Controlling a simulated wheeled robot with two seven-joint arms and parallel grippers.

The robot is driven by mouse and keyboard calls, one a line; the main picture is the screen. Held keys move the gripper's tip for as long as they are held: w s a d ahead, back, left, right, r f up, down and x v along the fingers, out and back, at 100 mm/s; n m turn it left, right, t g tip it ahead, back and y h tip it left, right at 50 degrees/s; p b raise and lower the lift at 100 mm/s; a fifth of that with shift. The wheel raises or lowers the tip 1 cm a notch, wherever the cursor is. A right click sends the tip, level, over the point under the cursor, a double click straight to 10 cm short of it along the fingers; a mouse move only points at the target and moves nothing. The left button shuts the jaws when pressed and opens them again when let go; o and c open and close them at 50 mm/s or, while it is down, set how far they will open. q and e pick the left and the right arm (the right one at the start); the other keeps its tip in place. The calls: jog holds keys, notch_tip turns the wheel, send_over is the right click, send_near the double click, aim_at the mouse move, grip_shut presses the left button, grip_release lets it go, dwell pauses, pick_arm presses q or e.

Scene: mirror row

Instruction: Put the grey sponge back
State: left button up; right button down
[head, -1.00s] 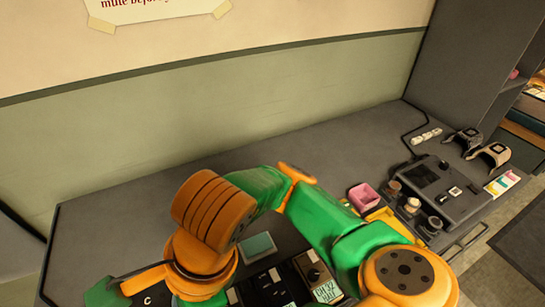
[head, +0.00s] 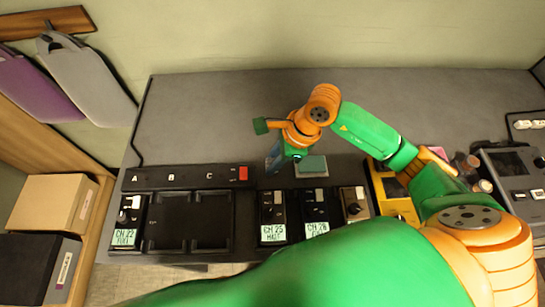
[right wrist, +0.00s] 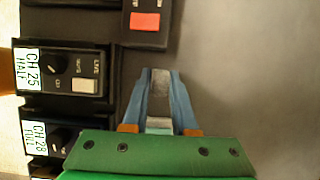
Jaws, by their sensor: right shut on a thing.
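My right gripper (head: 273,160) is over the desk, between the black charging strip and a flat green-grey pad (head: 311,165). In the right wrist view its blue fingers (right wrist: 160,85) are shut on a small grey block (right wrist: 160,80), which looks like the grey sponge. In the head view the fingers and wrist hide this block. I cannot tell whether it touches the desk. The green-grey pad lies on a paler base, right of the gripper. My left gripper is not in view.
A black strip (head: 160,177) marked A, B, C, with a red patch, lies left of the gripper. Below it is an empty black tray (head: 190,248). Channel packs, CH 25 (head: 272,215) and CH 28 (head: 316,211), stand in front. The desk behind is clear.

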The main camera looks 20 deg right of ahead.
jog(key=shift+f+b, duration=0.25)
jog(key=shift+b, duration=0.15)
jog(key=c, duration=0.7)
grip_release()
jog(key=shift+r, duration=0.1)
jog(key=v, duration=1.2)
jog(key=shift+r, duration=0.2)
